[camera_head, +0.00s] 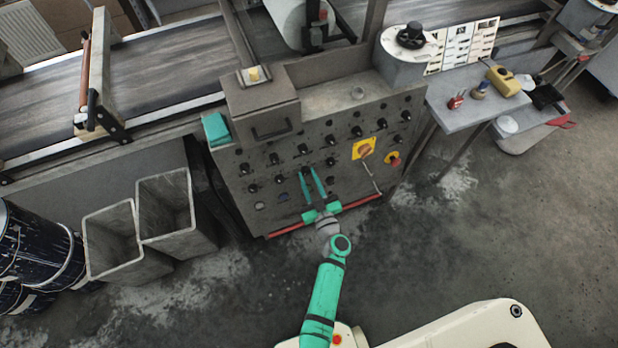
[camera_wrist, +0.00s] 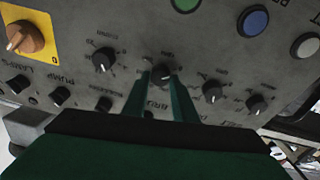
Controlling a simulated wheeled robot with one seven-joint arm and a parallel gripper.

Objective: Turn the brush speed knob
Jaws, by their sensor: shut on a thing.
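A small black knob (camera_wrist: 165,73) with a white pointer mark sits on the grey control panel (camera_head: 230,165). My gripper (camera_head: 308,171) reaches the lower middle of the panel, its two green fingers pointing up at it. In the wrist view my gripper (camera_wrist: 164,79) has one fingertip on each side of this knob and is shut on it. The label by the knob is upside down and partly covered by the fingers, so I cannot read it fully. The knob's lower side is partly hidden.
Similar black knobs stand close by, one at left (camera_wrist: 104,60) and one at right (camera_wrist: 212,91). A yellow plate with an orange rotary switch (camera_wrist: 22,38) and a blue button (camera_wrist: 253,20) are near. A red bar (camera_head: 285,229) runs along the panel's lower edge.

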